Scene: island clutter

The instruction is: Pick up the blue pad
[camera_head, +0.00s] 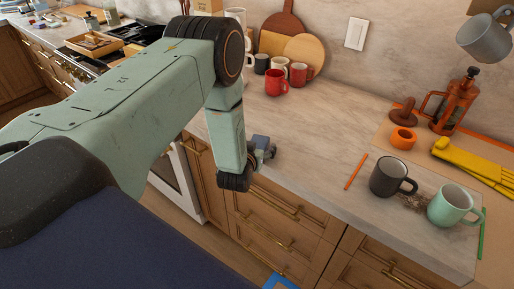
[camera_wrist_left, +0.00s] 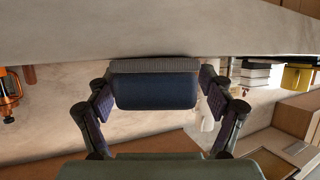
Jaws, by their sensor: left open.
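The blue pad (camera_wrist_left: 155,92) is a dark navy block with a grey ribbed layer along one long side. In the left wrist view it sits between the two fingers of my left gripper (camera_wrist_left: 157,86), with a small gap showing on each side. In the head view my left gripper (camera_head: 260,155) is at the counter's front edge, beside a small blue-grey shape (camera_head: 262,142) that seems to be the pad, partly hidden by the wrist. The left gripper is open. My right gripper is not in view.
A red mug (camera_head: 277,82) and other mugs stand at the back of the counter (camera_head: 310,130). Drawers (camera_head: 270,225) are below the edge.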

